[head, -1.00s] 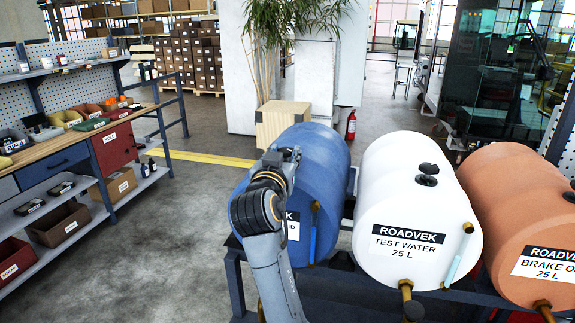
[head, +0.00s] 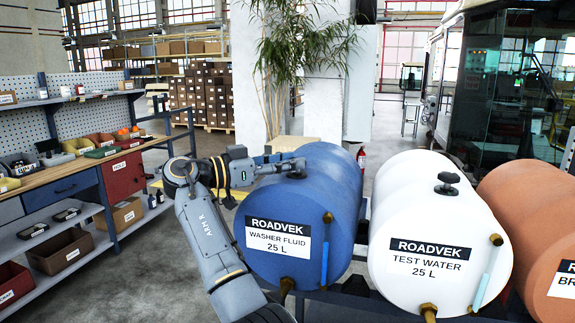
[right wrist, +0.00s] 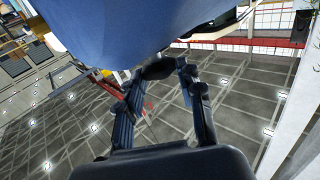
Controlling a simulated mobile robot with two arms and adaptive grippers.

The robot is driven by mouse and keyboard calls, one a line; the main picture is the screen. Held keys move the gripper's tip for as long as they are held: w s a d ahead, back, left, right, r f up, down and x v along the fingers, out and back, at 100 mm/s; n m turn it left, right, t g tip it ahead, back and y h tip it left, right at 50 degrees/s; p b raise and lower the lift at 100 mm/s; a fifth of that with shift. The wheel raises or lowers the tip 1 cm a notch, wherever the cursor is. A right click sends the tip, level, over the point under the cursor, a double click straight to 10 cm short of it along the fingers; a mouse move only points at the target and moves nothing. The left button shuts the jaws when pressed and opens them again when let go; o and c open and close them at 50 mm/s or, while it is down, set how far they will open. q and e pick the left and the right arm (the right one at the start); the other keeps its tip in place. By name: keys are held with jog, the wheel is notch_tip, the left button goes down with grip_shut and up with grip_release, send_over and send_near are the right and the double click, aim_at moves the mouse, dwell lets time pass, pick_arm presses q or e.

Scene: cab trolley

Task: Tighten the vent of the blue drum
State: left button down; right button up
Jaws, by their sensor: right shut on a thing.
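The blue drum (head: 330,185), labelled washer fluid, lies on its side on a dark rack. My right gripper (head: 298,168) reaches over its top from the left. In the right wrist view, my right gripper (right wrist: 160,78) has its fingers on either side of a dark vent knob (right wrist: 160,68) at the drum's edge and is shut on it. In the head view the vent is mostly hidden by the fingers. The blue drum also fills the top of the right wrist view (right wrist: 120,25). My left gripper is not in view.
A white drum (head: 400,200) with its own black vent (head: 447,184) and an orange drum (head: 520,200) lie to the right of the blue one. A workbench (head: 90,165) with bins stands at the left. Open floor lies between bench and drums.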

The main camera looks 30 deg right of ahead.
aim_at(286, 178)
jog(key=shift+w+m+g, duration=0.15)
jog(key=shift+m+g, duration=0.45)
jog(key=shift+g, duration=0.3)
jog(key=shift+d+f+m+g+y+p, duration=0.1)
jog(key=shift+f+m+g+y+p, duration=0.1)
jog(key=shift+m+g+y+p, duration=0.3)
jog(key=o, duration=1.2)
jog(key=shift+c, duration=0.2)
jog(key=shift+r, duration=0.1)
notch_tip(286, 178, up, 10)
jog(key=shift+d, duration=0.1)
